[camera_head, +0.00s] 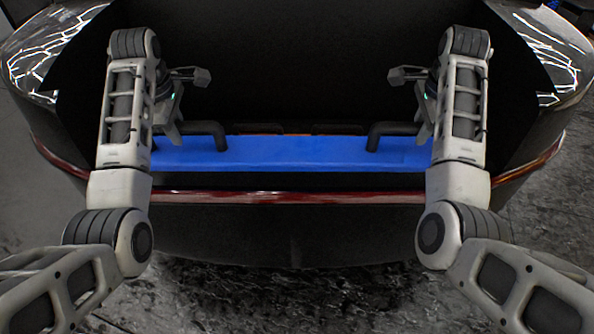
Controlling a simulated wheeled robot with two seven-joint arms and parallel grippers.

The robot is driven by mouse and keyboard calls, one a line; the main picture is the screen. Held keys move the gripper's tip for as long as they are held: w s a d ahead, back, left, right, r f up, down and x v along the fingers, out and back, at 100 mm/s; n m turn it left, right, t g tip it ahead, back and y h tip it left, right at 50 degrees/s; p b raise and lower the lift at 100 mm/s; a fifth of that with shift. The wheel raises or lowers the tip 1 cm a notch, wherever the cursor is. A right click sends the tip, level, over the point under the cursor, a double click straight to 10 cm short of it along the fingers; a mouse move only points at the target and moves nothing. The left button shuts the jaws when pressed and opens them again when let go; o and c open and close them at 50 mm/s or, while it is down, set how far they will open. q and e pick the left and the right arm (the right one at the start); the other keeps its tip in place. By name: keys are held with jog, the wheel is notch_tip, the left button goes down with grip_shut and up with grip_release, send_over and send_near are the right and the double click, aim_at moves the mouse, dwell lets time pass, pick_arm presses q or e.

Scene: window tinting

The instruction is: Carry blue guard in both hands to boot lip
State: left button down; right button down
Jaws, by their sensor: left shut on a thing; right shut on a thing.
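The blue guard (290,153) is a long flat bar with a black handle near each end. It lies level along the boot lip (290,197), just above and behind its red strip; I cannot tell if it touches the lip. My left gripper (190,125) is shut at the left handle (212,128), and my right gripper (408,122) is shut at the right handle (385,130). My forearms hide both ends of the guard, and the finger contact is partly hidden.
The dark open boot (300,70) of the car lies behind the guard, with its side walls close outside both arms. Shiny body panels (45,50) flank it. The dark, patchy floor (300,295) in front is clear.

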aim_at(184, 148)
pick_arm(q)
jog(key=shift+d+f, duration=0.1)
pick_arm(e)
jog(key=shift+f, duration=0.1)
